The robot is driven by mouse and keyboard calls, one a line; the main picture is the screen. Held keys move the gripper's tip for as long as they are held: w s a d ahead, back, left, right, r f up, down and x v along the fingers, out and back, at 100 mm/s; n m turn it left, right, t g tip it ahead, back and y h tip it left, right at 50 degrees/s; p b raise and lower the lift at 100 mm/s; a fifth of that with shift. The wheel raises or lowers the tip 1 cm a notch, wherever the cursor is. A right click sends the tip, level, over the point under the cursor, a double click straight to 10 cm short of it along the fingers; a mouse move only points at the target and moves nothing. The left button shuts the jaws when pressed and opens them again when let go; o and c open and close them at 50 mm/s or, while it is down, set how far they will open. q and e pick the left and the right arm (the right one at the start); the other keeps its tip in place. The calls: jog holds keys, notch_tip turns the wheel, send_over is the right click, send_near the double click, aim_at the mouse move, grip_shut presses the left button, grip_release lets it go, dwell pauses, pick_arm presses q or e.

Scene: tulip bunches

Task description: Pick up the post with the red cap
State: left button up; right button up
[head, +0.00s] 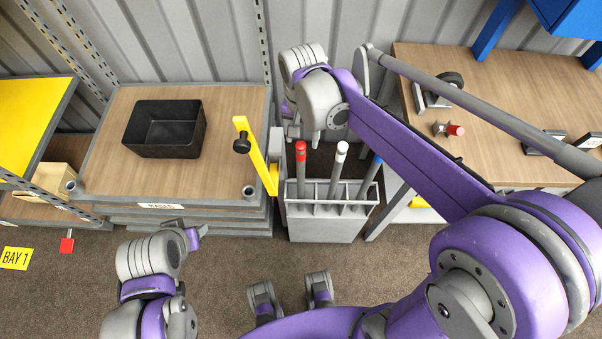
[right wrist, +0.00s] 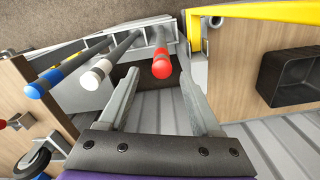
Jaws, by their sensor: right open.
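The post with the red cap (head: 301,152) stands at the left end of a grey rack (head: 325,228), beside posts with a white cap (head: 342,150) and a blue cap (head: 375,162). My right gripper (head: 293,130) is just behind the red cap, partly hidden by its own wrist. In the right wrist view, my right gripper (right wrist: 160,80) is open and empty, and the red cap (right wrist: 161,68) shows between its fingers. Whether the post is fully between them in depth, I cannot tell. My left gripper (head: 192,235) is low at the left, its fingers unclear.
A yellow bar with a black knob (head: 242,145) rises just left of the rack. A black bin (head: 165,130) sits on a wooden-topped stand. A wooden bench (head: 500,90) with hardware is at right. A corrugated wall (head: 190,40) is close behind. Floor in front has some room.

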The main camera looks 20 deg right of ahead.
aim_at(301, 160)
jog(key=f, duration=0.7)
jog(key=f+b, duration=0.1)
jog(key=f, duration=0.2)
jog(key=shift+s+a+f, duration=0.2)
jog(key=shift+a+f, duration=0.05)
jog(key=shift+f, duration=0.1)
grip_shut()
dwell(1.0)
